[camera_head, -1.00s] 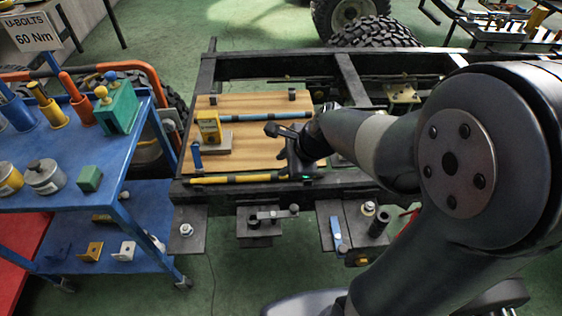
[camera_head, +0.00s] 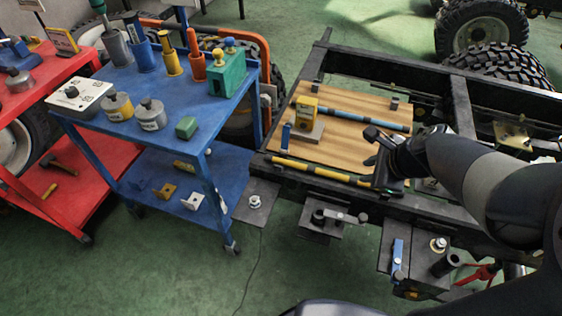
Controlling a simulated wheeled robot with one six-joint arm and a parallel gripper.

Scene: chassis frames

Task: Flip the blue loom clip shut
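An upright blue clip piece (camera_head: 285,137), which looks like the loom clip standing open, is at the left side of the wooden board (camera_head: 345,142). It stands by the left end of a yellow loom (camera_head: 323,172) that runs along the board's front edge. A blue loom (camera_head: 365,117) runs along the board's back part. My gripper (camera_head: 372,148) is over the board's right end, well to the right of the blue clip piece and apart from it. Its dark fingers are small and partly hidden, so I cannot tell if they are open. I see nothing held.
A yellow block-like device (camera_head: 307,110) stands on the board behind the clip piece. The black chassis frame (camera_head: 461,105) surrounds the board. A blue cart (camera_head: 150,112) with tools is to the left, beside a red cart (camera_head: 95,190). Brackets hang at the frame's front, one with a blue lever (camera_head: 397,252).

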